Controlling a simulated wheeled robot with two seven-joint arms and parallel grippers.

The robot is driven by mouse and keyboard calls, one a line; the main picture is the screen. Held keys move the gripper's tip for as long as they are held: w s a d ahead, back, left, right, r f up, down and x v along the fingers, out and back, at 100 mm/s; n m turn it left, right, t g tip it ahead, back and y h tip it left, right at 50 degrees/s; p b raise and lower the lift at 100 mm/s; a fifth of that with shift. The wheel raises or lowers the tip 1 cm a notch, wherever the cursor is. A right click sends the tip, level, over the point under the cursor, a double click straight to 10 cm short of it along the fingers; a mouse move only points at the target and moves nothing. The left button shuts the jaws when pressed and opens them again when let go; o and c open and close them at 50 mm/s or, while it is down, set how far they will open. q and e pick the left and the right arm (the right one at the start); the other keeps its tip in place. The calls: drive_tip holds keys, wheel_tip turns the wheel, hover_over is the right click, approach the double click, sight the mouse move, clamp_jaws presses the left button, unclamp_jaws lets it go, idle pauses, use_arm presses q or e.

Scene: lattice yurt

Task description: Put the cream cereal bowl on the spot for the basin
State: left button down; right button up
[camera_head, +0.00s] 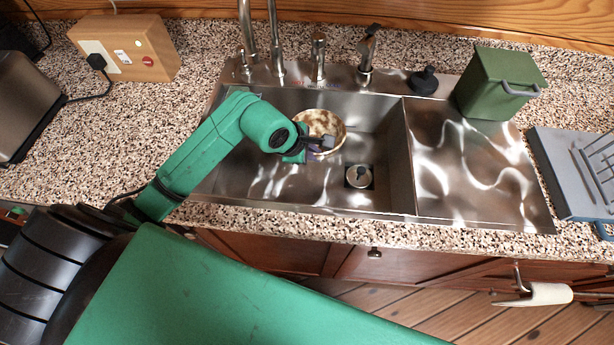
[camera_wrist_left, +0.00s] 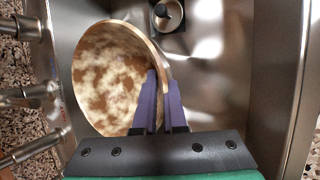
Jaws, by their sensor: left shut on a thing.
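The cream cereal bowl (camera_head: 321,124) has brown mottled patches inside and is in the sink basin (camera_head: 290,190), near its back wall. It also shows large in the left wrist view (camera_wrist_left: 110,75), tilted. My left gripper (camera_head: 318,146) reaches into the basin from the left. In the left wrist view its purple fingers (camera_wrist_left: 160,98) are shut on the bowl's rim. I cannot tell whether the bowl touches the basin floor. My right gripper is not in view.
The drain strainer (camera_head: 359,176) is in the basin floor. Taps (camera_head: 276,55) stand behind the sink. The drainboard (camera_head: 465,165) to the right is mostly clear, with a green bin (camera_head: 492,85) at its back. A grey rack (camera_head: 575,170) stands at far right.

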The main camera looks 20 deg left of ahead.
use_arm(q)
wheel_tip(320, 180, down, 14)
drive_tip(key=shift+f+p, duration=0.1)
drive_tip(key=shift+p, duration=0.5)
drive_tip(key=shift+f, duration=0.3)
drive_tip(key=c, duration=1)
unclamp_jaws()
drive_tip(key=shift+s, duration=0.1)
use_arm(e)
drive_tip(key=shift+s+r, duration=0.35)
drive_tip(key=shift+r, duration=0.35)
use_arm(q)
drive_tip(key=shift+r, duration=0.1)
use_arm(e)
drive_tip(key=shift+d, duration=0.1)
use_arm(q)
drive_tip(key=shift+r, duration=0.2)
drive_tip(key=v, duration=1.1)
drive_tip(key=shift+s+a+r, duration=0.15)
drive_tip(key=shift+s+r, duration=0.1)
drive_tip(key=shift+r, duration=0.05)
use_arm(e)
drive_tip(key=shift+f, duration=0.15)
